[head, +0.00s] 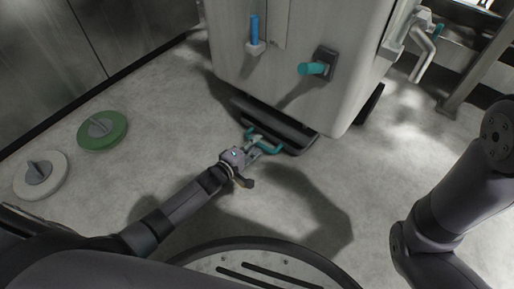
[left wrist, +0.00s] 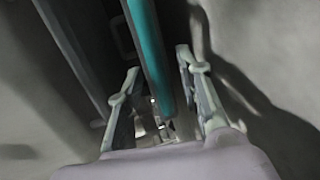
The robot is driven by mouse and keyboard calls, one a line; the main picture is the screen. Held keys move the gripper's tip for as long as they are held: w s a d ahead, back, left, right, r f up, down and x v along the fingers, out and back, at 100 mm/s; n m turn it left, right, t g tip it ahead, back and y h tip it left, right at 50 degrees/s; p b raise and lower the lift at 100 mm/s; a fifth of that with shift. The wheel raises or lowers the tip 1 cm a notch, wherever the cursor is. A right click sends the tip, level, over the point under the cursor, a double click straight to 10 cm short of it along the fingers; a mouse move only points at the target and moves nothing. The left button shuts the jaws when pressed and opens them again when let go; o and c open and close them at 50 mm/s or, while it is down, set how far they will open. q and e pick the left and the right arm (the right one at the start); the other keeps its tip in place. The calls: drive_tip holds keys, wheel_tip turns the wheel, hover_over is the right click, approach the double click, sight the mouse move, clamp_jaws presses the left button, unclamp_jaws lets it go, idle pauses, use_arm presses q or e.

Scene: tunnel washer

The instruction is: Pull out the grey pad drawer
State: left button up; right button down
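The pad drawer (head: 290,136) is a dark grey tray front low at the base of the pale machine in the head view. Its teal handle (head: 268,147) sticks out in front; a teal bar (left wrist: 148,50) crosses the left wrist view. My left gripper (head: 252,148) is at the handle. In the left wrist view its two fingers (left wrist: 160,100) stand apart, one on each side of the teal bar, with gaps visible. I cannot tell whether either finger touches it. My right arm shows at the right of the head view, but its gripper is out of view.
The pale machine body (head: 300,35) stands above the drawer, with a teal knob (head: 312,69) and a blue handle (head: 254,30). A green disc (head: 102,130) and a white disc (head: 40,175) lie on the floor at left.

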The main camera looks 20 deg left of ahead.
use_arm(q)
drive_tip(key=shift+w+d+f, duration=0.1)
drive_tip(key=shift+w+d, duration=0.1)
drive_tip(key=shift+w, duration=0.45)
drive_tip(key=shift+c, duration=0.5)
clamp_jaws()
